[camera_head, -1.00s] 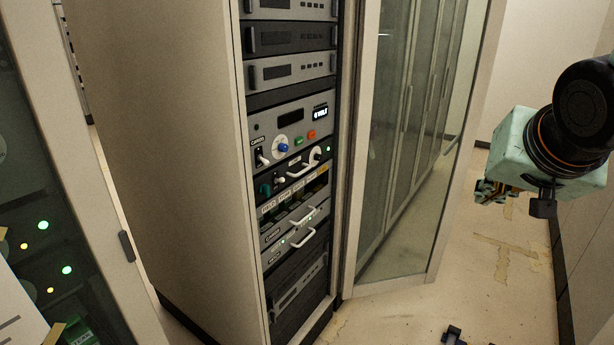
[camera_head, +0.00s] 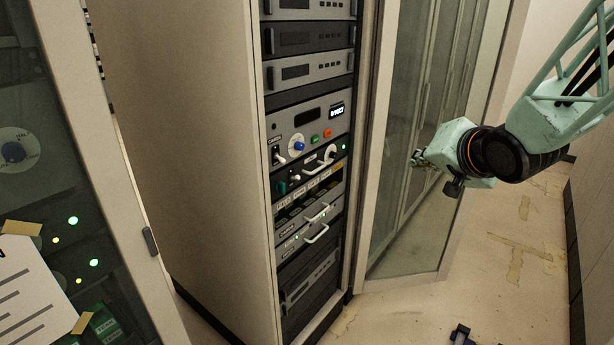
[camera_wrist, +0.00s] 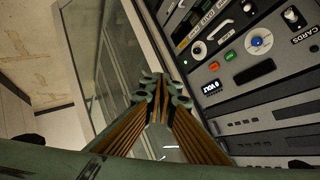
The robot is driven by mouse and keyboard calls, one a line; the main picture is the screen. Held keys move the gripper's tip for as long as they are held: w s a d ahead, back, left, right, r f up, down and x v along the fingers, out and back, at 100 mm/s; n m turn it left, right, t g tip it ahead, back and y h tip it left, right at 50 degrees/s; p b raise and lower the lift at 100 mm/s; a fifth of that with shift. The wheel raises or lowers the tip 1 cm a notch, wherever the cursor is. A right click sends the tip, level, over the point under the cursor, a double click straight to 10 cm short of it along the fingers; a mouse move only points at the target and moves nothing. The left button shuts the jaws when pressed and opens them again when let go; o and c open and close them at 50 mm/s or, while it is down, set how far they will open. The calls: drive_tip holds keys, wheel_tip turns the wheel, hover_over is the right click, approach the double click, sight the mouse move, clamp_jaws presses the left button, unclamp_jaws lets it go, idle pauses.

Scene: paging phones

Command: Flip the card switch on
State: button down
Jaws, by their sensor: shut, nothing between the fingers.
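The card switch (camera_head: 279,157) is a small pale lever on a black plate, at the left of a grey panel (camera_head: 312,112) in the open rack. In the wrist view the switch (camera_wrist: 293,17) is near the top right corner, beside a label reading CARDS. The lever's exact position is too small to tell. My gripper (camera_head: 418,158) is shut and empty, in the air to the right of the rack, in front of the glass door. In the wrist view its fingertips (camera_wrist: 164,87) are together, apart from the panel.
The panel also has a blue knob (camera_head: 299,145), green and orange buttons and a small lit display. Below are a handled unit (camera_head: 319,166) and drawers with white handles. An open glass door (camera_head: 420,150) stands right of the rack. A cabinet (camera_head: 50,170) is at left.

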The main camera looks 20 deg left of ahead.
drive_tip(key=w+a+f+g+y+p, duration=0.1)
drive_tip(key=w+a+f+y, duration=0.15)
drive_tip(key=a, duration=0.55)
drive_tip(key=w+a+f+y+p, duration=0.15)
drive_tip(key=a+y, duration=0.25)
drive_tip(key=a, duration=0.4)
drive_tip(key=s+a+f+g+y+p, duration=0.1)
drive_tip(key=s+a+f+g+y, duration=0.1)
drive_tip(key=a, duration=0.4)
drive_tip(key=s+a+f+m+g+y+p, duration=0.1)
drive_tip(key=s+a+y, duration=0.3)
drive_tip(key=s+a, duration=0.1)
drive_tip(key=shift+s+a+f+m+g, duration=0.2)
drive_tip(key=shift+a+f+m+g, duration=0.15)
drive_tip(key=shift+a, duration=0.2)
drive_tip(key=shift+w+a, duration=0.1)
drive_tip(key=shift+a, duration=0.05)
